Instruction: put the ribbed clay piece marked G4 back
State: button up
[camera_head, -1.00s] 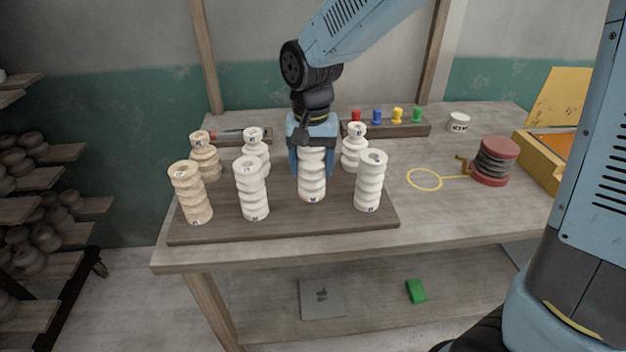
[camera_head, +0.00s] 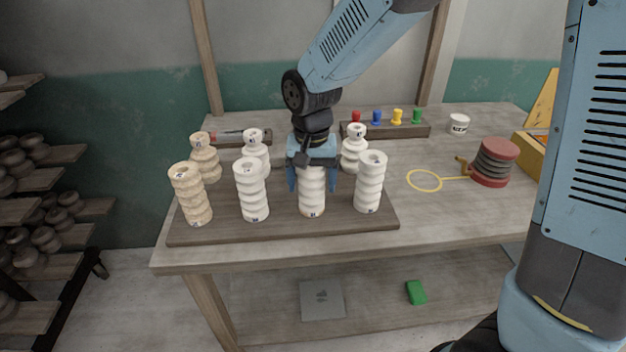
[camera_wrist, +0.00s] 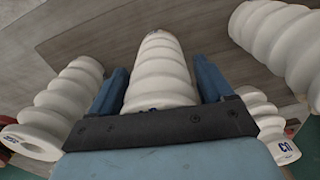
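A white ribbed clay piece (camera_head: 312,196) stands upright in the front row of the dark board (camera_head: 285,228), third from the left. A small tag shows near its base, too small to read surely as G4. My gripper (camera_head: 312,182) is over it, pointing down, with one finger on each side of its upper part. The fingers look spread, with narrow gaps to the piece. In the wrist view, the piece (camera_wrist: 160,75) lies between the two blue fingers (camera_wrist: 162,88). Its top is hidden by my gripper in the head view.
White ribbed pieces stand close by on the left (camera_head: 251,190) and right (camera_head: 370,183), with more (camera_head: 354,150) (camera_head: 256,148) behind. Tan pieces (camera_head: 190,194) stand at the left. A yellow ring (camera_head: 424,181) and a red-ended spool (camera_head: 494,162) lie right of the board.

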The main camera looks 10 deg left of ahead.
jog(key=shift+o, duration=0.6)
notch_tip(320, 180, up, 12)
jog(key=s+d+r+t, duration=0.2)
jog(key=s+d, duration=0.1)
jog(key=d, duration=0.7)
jog(key=s+d+r+t, duration=0.1)
jog(key=s+d, duration=0.3)
jog(key=d, duration=0.6)
jog(key=s+d+r+m+t, duration=0.1)
jog(key=s+d+r+t, duration=0.1)
jog(key=d, duration=0.9)
jog(key=shift+s+r+t, duration=0.3)
jog(key=shift+s+r, duration=0.6)
jog(key=shift+s, duration=0.05)
